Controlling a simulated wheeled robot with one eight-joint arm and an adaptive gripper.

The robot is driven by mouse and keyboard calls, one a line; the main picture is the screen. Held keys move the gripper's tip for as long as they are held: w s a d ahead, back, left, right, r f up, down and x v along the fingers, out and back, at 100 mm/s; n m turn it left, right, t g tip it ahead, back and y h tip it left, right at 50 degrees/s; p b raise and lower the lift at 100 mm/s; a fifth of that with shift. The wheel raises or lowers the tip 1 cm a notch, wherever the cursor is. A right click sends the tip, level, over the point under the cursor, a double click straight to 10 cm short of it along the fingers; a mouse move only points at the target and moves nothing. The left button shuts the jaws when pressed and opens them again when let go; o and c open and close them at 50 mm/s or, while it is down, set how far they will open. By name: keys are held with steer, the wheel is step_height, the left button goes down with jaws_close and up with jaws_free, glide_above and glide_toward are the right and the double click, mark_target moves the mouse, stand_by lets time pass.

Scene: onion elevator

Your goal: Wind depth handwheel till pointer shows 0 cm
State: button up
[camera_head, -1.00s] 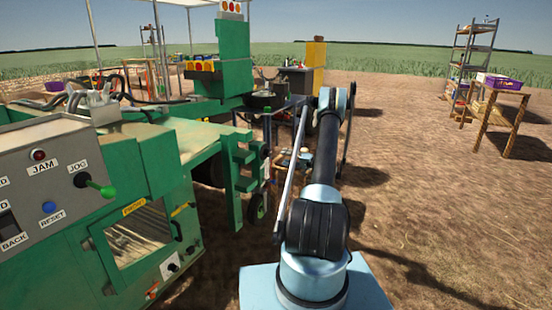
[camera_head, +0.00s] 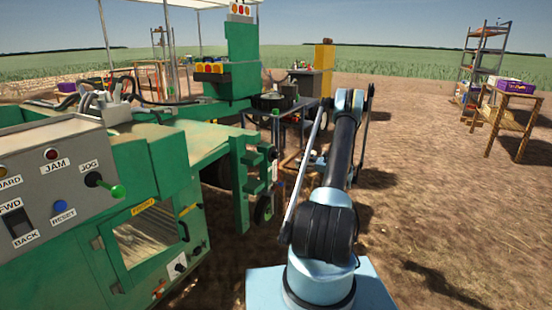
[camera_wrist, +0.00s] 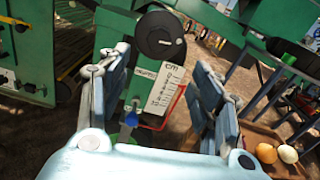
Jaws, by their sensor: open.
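The dark round handwheel (camera_wrist: 160,34) with a small light grip is at the top centre of the wrist view, on the green machine. Below it is a white scale plate (camera_wrist: 165,88) marked "cm", with a bent red pointer (camera_wrist: 180,92) along its right and lower side. The figures are too small to read, so I cannot tell the value. A blue knob (camera_wrist: 131,118) sits left of the plate's foot. My gripper (camera_wrist: 160,66) is open, its fingers left and right of the plate in the picture, apparently empty. In the head view my arm hides the gripper.
A wooden table (camera_head: 515,95) and shelf rack (camera_head: 485,50) are far right. Two onions (camera_wrist: 266,153) lie low right in the wrist view. Bare soil right of my arm is free.

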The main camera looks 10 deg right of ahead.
mark_target(278, 155)
steer(key=w+a, duration=0.3)
steer(key=a, duration=0.1)
steer(key=w+a+m, duration=0.1)
steer(key=w+a, duration=0.2)
steer(key=a, duration=0.2)
steer(key=w+a+m, duration=0.1)
steer(key=w+a, duration=0.3)
steer(key=shift+a, duration=0.3)
steer(key=c, duration=1.1)
